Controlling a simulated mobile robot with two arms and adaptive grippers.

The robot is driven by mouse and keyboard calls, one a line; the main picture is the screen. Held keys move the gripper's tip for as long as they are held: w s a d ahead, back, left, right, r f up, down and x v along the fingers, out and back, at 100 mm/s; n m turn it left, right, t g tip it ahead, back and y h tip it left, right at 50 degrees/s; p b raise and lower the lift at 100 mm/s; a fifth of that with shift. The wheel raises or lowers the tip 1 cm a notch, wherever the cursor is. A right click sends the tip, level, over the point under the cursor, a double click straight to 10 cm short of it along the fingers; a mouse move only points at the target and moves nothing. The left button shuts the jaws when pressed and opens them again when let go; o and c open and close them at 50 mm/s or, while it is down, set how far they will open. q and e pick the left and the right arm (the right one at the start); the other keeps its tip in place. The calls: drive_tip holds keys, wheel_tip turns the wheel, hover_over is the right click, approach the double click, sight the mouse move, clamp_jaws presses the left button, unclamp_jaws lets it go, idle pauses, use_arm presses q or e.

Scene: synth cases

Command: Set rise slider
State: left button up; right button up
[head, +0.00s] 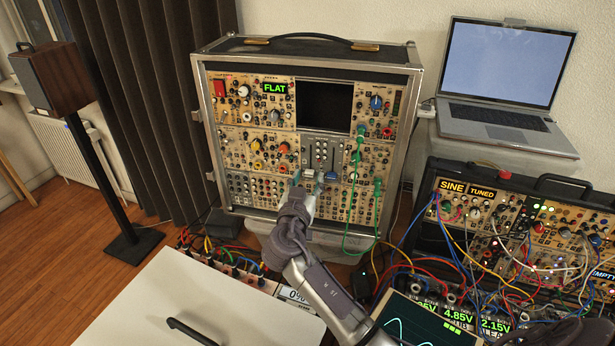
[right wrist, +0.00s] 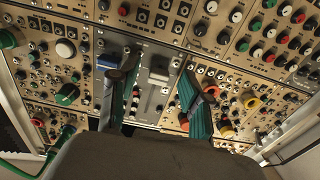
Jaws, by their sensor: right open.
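The slider module (head: 322,152) is a grey panel with vertical slots in the middle of the tall synth case. It also shows in the right wrist view (right wrist: 150,106). It has a white slider cap (right wrist: 158,75) and a blue cap (right wrist: 107,62); the blue cap also shows in the head view (head: 331,176). I cannot read which slider is rise. My right gripper (head: 308,181) is open in front of the module's lower part. In the right wrist view its fingers (right wrist: 156,84) stand on either side of the white cap; contact cannot be told. My left gripper is not in view.
Green cables (head: 349,218) hang on the case's right side, close to my right gripper. A second synth case (head: 480,240) with many cables stands at the right, below a laptop (head: 500,112). A pale flat surface (head: 190,300) lies at the front left.

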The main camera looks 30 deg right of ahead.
sight(311, 148)
clamp_jaws()
idle(0.3)
wheel_tip(311, 148, up, 7)
drive_tip(key=shift+p, duration=0.35)
unclamp_jaws()
drive_tip(key=shift+f, duration=0.1)
